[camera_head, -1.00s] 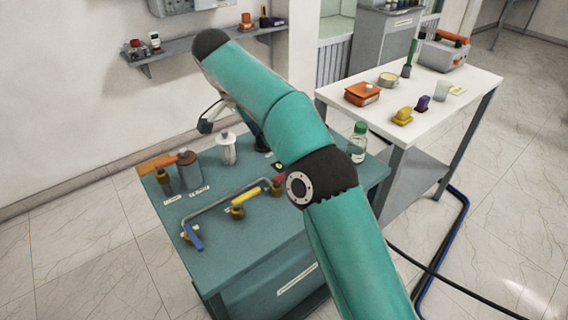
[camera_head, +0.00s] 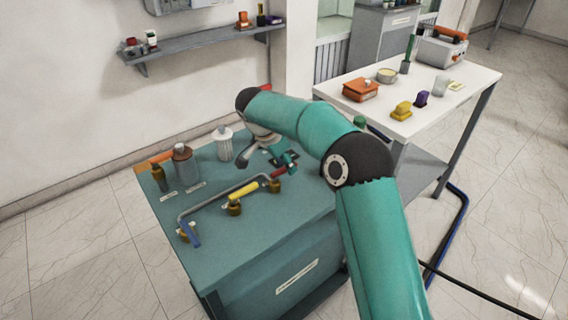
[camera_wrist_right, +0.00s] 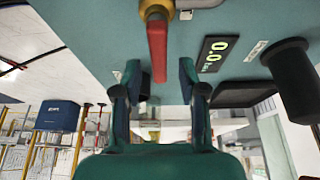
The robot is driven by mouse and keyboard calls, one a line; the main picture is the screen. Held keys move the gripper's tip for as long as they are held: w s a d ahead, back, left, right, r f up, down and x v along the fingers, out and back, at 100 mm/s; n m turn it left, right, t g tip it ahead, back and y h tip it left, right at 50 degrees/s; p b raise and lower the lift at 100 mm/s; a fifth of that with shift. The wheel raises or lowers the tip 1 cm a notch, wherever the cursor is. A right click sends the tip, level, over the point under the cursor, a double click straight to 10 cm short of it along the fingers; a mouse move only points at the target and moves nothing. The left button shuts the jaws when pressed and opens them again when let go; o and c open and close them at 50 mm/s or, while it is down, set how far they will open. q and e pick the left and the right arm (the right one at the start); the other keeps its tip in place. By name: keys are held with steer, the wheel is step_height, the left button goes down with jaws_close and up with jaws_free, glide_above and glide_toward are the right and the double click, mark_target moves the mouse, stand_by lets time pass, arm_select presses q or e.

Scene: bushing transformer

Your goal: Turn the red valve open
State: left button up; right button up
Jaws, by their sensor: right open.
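The red valve handle (camera_head: 280,172) is at the right end of the bent grey pipe on the green bench, joined to a brass fitting (camera_head: 274,186). My right gripper (camera_head: 285,160) is just above and behind it, partly hidden by its own wrist. In the right wrist view the red handle (camera_wrist_right: 157,48) hangs from its brass fitting (camera_wrist_right: 156,8). There its free end shows between the two spread fingers of my right gripper (camera_wrist_right: 160,82), with a gap on both sides. Whether it is at finger depth I cannot tell. My left gripper is not in view.
A yellow valve handle (camera_head: 243,190) and a blue one (camera_head: 193,234) sit on the same pipe. A white ribbed insulator (camera_head: 224,144) and brown bottles (camera_head: 183,166) stand at the bench's back left. A digital display (camera_wrist_right: 213,54) lies close beside the gripper.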

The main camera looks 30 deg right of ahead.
steer(key=shift+d+f, duration=0.1)
steer(key=shift+f, duration=0.1)
jaws_close()
